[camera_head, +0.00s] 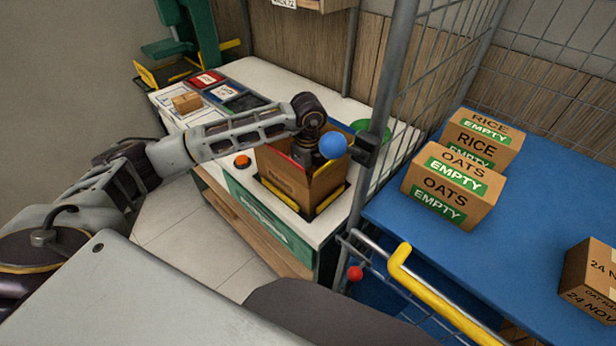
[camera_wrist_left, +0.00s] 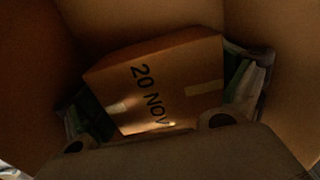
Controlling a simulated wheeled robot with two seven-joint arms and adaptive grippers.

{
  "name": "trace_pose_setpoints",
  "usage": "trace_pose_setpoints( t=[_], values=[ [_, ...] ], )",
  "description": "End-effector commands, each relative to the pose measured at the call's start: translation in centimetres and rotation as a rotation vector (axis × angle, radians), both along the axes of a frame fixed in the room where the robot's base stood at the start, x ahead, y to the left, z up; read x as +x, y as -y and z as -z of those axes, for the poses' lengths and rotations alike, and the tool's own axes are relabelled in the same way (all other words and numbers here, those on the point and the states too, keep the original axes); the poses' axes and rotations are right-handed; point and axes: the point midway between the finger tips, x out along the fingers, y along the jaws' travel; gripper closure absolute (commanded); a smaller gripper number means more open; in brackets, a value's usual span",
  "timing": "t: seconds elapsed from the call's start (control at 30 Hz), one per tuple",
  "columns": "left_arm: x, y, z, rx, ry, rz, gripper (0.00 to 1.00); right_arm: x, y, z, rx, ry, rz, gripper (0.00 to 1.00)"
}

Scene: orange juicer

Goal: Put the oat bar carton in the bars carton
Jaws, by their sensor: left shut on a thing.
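The bars carton (camera_head: 290,185) is a tall open brown box standing in a yellow-and-black marked spot on the white counter. My left arm reaches over it and my left gripper goes down inside; its fingertips are hidden in the head view. In the left wrist view my left gripper (camera_wrist_left: 155,108) is shut on a brown carton marked "20 NOV" (camera_wrist_left: 165,75), one finger at each side. This held carton sits tilted in the picture, between the dark walls of the bars carton. I cannot tell whether it touches the bottom. My right gripper is not in view.
A grey post and wire cage door (camera_head: 378,110) with a blue ball (camera_head: 333,145) stand close right of the bars carton. Boxes marked oats (camera_head: 450,187) and rice (camera_head: 480,140), and a "24 NOV" carton (camera_head: 592,280), stand on the blue table (camera_head: 520,235). A small box (camera_head: 187,102) sits left.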

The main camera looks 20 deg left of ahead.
Motion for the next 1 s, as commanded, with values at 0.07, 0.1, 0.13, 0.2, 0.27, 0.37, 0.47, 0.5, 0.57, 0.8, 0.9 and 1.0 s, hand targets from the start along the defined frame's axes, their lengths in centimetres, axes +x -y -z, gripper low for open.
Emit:
trace_pose_setpoints(
  t=[0.07, 0.1, 0.13, 0.2, 0.27, 0.37, 0.47, 0.5, 0.57, 0.8, 0.9, 1.0],
  values=[
    [0.0, 0.0, 0.1, 0.0, 0.0, 0.0, 0.0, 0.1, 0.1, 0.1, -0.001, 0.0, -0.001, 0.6],
    [0.0, 0.0, 0.1, 0.0, 0.0, 0.0, 0.0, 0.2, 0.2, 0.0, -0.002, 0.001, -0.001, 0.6],
    [0.0, 0.0, 0.0, 0.0, 0.0, 0.0, 0.0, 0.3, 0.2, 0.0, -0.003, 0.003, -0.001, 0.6],
    [0.0, 0.0, 0.0, 0.0, 0.0, 0.0, 0.0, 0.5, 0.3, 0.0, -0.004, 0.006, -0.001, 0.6],
    [0.0, 0.0, 0.0, 0.0, 0.0, 0.0, 0.0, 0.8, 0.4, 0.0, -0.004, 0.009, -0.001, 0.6],
    [0.0, 0.0, 0.0, 0.0, 0.0, 0.0, 0.0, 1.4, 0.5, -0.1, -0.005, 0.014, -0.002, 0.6],
    [0.0, 0.0, 0.0, 0.0, 0.0, 0.0, 0.0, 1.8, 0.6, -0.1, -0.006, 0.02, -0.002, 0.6],
    [0.0, 0.0, 0.0, 0.0, 0.0, 0.0, 0.0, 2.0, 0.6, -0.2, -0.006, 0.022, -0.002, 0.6],
    [0.0, 0.0, -0.1, 0.0, 0.0, 0.0, 0.0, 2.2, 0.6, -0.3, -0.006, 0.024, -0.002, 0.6],
    [0.1, 0.0, -1.9, -0.001, 0.003, 0.0, 0.0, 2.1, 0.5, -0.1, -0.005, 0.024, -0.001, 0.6],
    [0.1, 0.0, -3.2, -0.001, 0.003, 0.0, 0.0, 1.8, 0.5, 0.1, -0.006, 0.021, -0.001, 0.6],
    [0.1, 0.0, -4.6, 0.0, 0.003, 0.0, 0.0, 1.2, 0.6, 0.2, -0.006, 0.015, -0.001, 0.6]
  ],
)
